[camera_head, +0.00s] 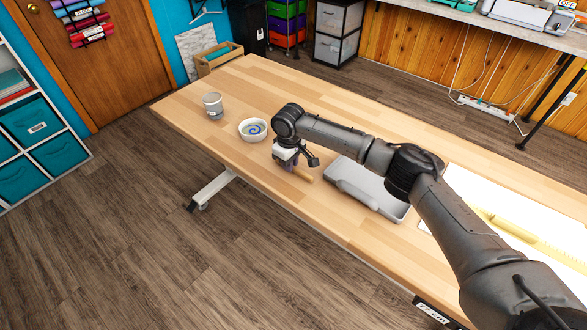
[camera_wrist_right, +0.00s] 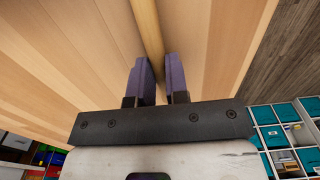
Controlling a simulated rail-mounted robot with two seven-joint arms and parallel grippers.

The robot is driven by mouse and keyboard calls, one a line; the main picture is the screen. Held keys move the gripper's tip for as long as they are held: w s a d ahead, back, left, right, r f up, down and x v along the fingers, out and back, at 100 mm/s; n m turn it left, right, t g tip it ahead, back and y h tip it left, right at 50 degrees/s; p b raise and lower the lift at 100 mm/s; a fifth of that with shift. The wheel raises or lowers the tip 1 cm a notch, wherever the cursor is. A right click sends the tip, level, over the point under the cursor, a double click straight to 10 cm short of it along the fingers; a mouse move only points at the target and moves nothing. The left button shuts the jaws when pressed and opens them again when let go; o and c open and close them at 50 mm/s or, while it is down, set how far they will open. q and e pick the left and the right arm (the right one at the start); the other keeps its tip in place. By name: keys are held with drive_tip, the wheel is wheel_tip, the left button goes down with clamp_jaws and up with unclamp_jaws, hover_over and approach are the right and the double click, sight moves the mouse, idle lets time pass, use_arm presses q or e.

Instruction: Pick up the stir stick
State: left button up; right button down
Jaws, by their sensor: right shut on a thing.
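The stir stick (camera_head: 304,174) is a light wooden stick, low over or on the wooden table; the head view does not show which. In the right wrist view the stick (camera_wrist_right: 147,28) runs between the two purple fingers and out past their tips. My right gripper (camera_head: 291,165) is shut on it near the front edge of the table; it also shows in the wrist view (camera_wrist_right: 158,65). The gripper hides part of the stick in the head view. My left gripper is not in view.
A white bowl (camera_head: 247,136) with a blue and yellow swirl and a grey cup (camera_head: 213,106) stand left of the gripper. A grey tray (camera_head: 362,196) lies to the right, under my right arm. A white sheet (camera_head: 470,190) lies farther right. The table's (camera_head: 330,225) front edge is close.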

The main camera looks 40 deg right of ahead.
drive_tip(key=shift+r, duration=0.1)
drive_tip(key=shift+r, duration=0.5)
drive_tip(key=r, duration=0.3)
drive_tip(key=shift+s+d+r, duration=0.1)
drive_tip(key=shift+s+r, duration=0.05)
drive_tip(key=shift+s, duration=0.15)
drive_tip(key=s+d+r, duration=0.1)
drive_tip(key=s+r, duration=0.5)
drive_tip(key=s, duration=0.5)
drive_tip(key=shift+d+r+b, duration=0.15)
drive_tip(key=shift+r+b, duration=0.1)
drive_tip(key=shift+b, duration=0.15)
drive_tip(key=shift+w, duration=0.1)
